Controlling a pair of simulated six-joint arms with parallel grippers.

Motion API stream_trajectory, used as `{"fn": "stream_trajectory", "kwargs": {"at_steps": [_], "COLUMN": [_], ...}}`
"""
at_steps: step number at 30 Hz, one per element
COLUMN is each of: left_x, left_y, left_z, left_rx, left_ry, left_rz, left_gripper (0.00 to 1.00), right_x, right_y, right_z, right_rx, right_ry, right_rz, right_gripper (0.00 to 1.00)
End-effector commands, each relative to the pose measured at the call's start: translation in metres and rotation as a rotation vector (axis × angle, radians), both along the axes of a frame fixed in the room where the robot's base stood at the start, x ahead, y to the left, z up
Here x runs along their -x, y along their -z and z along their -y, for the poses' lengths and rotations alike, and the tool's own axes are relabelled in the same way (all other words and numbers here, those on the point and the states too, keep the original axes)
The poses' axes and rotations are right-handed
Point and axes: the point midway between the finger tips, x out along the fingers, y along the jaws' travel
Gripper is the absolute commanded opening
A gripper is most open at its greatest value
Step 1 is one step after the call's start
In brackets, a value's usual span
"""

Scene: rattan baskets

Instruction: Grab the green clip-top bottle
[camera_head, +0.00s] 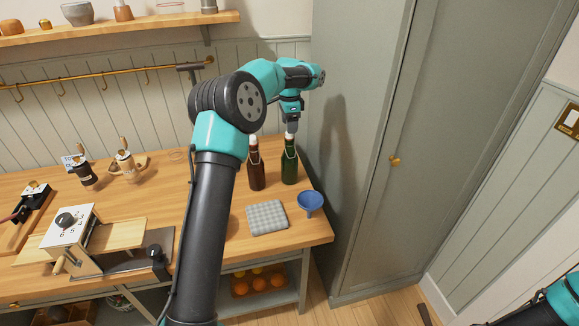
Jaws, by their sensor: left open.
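The green clip-top bottle (289,167) stands upright on the wooden counter (240,235), near its right end. My left gripper (291,130) is directly above it, pointing down at the bottle's top. Its jaws are open, and the fingertips are small here. I cannot tell whether they touch the bottle's stopper. A brown clip-top bottle (256,171) stands upright just left of the green one, with a white stopper. Of my right arm only a part shows at the bottom right corner; its gripper is out of view.
A blue funnel (310,202) and a folded checked cloth (267,218) lie in front of the bottles. A tall grey-green cabinet (365,150) rises close on the right. A slicer-like device (90,240) and handled jars (127,167) are to the left. A shelf (120,28) hangs above.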

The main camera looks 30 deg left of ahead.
Motion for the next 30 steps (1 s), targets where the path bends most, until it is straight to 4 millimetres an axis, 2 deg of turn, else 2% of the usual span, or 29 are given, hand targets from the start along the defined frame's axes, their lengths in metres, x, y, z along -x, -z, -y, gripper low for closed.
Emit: {"fn": "stream_trajectory", "kwargs": {"at_steps": [4,17,27,30], "left_x": [0.000,0.001,0.003,0.003], "left_y": [0.013,0.020,0.061,0.067], "left_z": [0.000,0.000,0.002,0.002], "left_rx": [0.000,0.000,0.001,0.000], "left_ry": [0.000,0.001,0.000,0.000], "left_rz": [0.000,0.000,-0.002,0.000], "left_gripper": [0.63,0.63,0.63,0.63], "right_x": [0.000,0.000,0.000,0.000], "right_y": [0.000,0.000,0.000,0.000], "right_z": [0.000,0.000,0.000,0.000], "right_rx": [0.000,0.000,0.000,0.000], "right_ry": [0.000,0.000,0.000,0.000], "right_rz": [0.000,0.000,0.000,0.000], "right_gripper": [0.43,0.43,0.43,0.43]}}
